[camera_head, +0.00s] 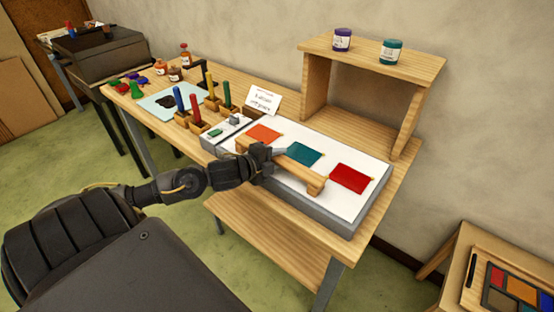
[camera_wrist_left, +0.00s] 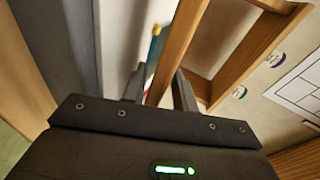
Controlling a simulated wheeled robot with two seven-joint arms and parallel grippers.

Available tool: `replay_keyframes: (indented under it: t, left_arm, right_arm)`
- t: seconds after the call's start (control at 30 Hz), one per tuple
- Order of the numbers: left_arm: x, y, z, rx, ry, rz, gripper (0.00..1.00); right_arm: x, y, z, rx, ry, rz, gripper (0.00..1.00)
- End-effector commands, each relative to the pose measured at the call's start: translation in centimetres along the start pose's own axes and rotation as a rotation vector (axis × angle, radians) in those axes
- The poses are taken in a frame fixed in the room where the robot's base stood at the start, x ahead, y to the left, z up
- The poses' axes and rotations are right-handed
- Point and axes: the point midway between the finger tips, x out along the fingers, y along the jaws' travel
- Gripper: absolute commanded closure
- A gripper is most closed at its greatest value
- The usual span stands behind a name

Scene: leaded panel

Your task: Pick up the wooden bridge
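The wooden bridge (camera_head: 301,172) is a narrow wooden bar with a foot at its near right end. It spans the white, grey-edged panel board (camera_head: 345,212) on the bench. My left gripper (camera_head: 277,152) is over the bar's left part and hides some of it. In the left wrist view the bar (camera_wrist_left: 181,45) runs between the two fingers of my left gripper (camera_wrist_left: 160,90). The fingers are apart, one on each side of the bar, with narrow gaps showing. My right gripper is not in view.
Orange (camera_head: 263,134), teal (camera_head: 304,154) and red (camera_head: 349,178) glass pieces lie on the board. A wooden shelf (camera_head: 372,58) with two jars stands behind it. Upright coloured sticks in wooden blocks (camera_head: 198,126) and a card (camera_head: 263,102) stand to the left.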

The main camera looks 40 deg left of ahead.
Motion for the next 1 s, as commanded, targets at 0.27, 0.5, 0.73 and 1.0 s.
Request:
replay_keyframes:
  t: [0.27,0.5,0.73,1.0]
  left_arm:
    - [1.39,-0.02,-0.06,0.0,0.001,0.0,0.72]
    - [1.37,0.01,-0.05,0.0,0.001,0.001,0.88]
    - [1.36,0.22,-0.07,0.0,0.001,0.005,1.0]
    - [1.32,0.37,-0.1,0.001,0.002,0.011,1.0]
  right_arm:
    - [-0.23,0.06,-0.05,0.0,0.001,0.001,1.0]
    - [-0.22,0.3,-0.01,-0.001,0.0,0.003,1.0]
    - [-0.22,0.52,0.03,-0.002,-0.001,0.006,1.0]
    - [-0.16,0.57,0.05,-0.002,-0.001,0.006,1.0]
